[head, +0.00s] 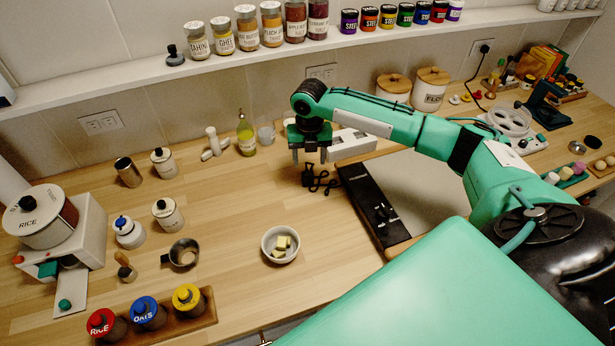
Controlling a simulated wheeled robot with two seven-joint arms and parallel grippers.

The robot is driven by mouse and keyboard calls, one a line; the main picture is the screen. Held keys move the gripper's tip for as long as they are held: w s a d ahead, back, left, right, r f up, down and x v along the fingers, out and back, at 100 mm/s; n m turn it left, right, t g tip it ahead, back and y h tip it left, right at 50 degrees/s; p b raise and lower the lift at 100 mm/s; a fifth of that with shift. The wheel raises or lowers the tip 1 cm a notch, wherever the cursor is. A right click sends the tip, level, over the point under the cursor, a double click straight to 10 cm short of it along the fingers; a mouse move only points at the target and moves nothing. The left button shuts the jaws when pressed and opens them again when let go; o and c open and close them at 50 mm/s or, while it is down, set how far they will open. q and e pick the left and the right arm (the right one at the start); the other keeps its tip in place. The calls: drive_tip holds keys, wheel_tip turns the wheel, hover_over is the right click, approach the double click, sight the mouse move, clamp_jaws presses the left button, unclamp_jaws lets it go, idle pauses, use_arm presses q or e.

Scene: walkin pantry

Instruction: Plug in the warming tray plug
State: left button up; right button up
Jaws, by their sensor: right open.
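My right gripper (310,156) points down over the counter, its two fingers apart with nothing visible between them. A bunched black cord (320,181) lies on the counter just below and slightly right of the fingertips. Whether the plug is part of this bunch is too small to tell. The cord lies beside the warming tray, which shows a black front strip (362,196) with knobs and a pale flat top (425,185) partly hidden by my right arm. One wall outlet (322,73) is behind the gripper, and another (100,122) is on the left wall part. My left gripper is out of view.
A white open box (352,146) stands right behind the gripper. A bowl of butter pieces (281,245) sits in front. A jar shelf (200,69) runs above.

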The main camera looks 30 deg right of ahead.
sight(308, 174)
drive_tip(key=shift+a+f+p, duration=0.15)
drive_tip(key=shift+f+p, duration=0.15)
drive_tip(key=f+p, duration=0.1)
drive_tip(key=f, duration=0.2)
drive_tip(key=shift+a+f+p, duration=0.2)
drive_tip(key=shift+f+p, duration=0.05)
drive_tip(key=shift+p, duration=0.15)
drive_tip(key=shift+f, duration=0.5)
drive_tip(key=c, duration=1.1)
